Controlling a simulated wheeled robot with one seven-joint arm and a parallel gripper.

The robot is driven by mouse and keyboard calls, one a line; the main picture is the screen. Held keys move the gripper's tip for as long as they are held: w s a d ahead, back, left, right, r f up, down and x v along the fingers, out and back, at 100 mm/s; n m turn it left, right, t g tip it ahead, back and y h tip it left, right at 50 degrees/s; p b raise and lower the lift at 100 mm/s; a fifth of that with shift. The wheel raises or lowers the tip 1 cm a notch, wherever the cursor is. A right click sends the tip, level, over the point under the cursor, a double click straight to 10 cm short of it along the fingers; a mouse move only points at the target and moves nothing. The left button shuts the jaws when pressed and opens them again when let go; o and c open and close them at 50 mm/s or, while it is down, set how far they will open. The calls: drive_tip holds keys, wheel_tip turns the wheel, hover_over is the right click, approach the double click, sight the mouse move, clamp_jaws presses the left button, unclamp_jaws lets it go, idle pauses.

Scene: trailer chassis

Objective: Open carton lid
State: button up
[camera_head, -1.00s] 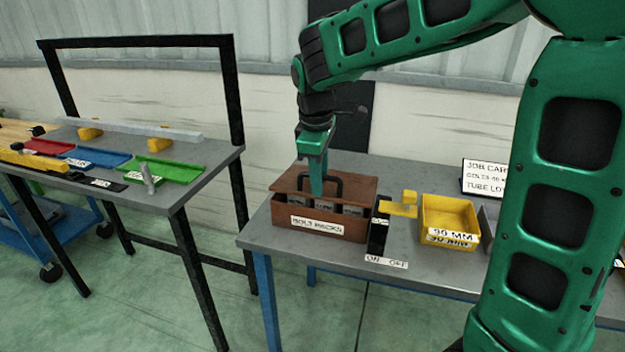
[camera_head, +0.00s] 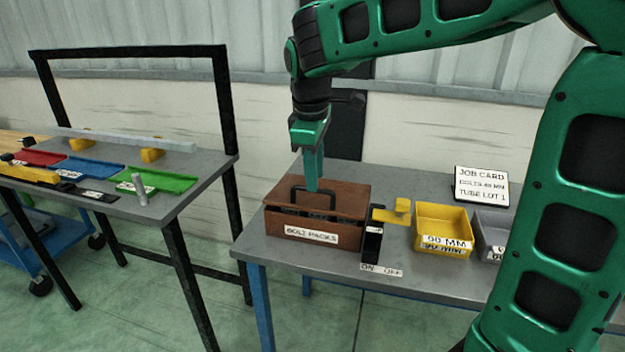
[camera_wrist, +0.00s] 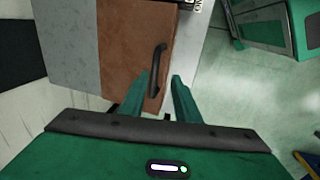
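The brown carton (camera_head: 273,222), labelled BOLT PACKS, stands on the grey bench in the head view. Its brown lid (camera_head: 350,195) carries a black handle (camera_head: 299,192) and sits with a narrow dark gap along the front. The contents are mostly hidden. My gripper (camera_head: 312,188) points down at the handle's top. In the wrist view my gripper (camera_wrist: 160,76) has its two green fingers apart, with the black handle (camera_wrist: 157,68) between or just beyond the tips. The lid (camera_wrist: 125,55) fills the area left of the handle. I cannot tell whether a finger touches the handle.
A black switch post (camera_head: 372,245) with a yellow flag (camera_head: 388,215) stands close right of the carton. A yellow bin (camera_head: 443,225), a grey bin (camera_head: 487,228) and a job card (camera_head: 482,184) are farther right. Another bench (camera_head: 200,165) stands left across a floor gap.

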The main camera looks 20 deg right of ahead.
wheel_tip(320, 180, up, 8)
drive_tip(key=shift+s+a+r, duration=0.15)
drive_tip(key=shift+s+r, duration=0.05)
drive_tip(key=shift+r, duration=0.05)
idle(1.0)
drive_tip(key=shift+c, duration=0.6)
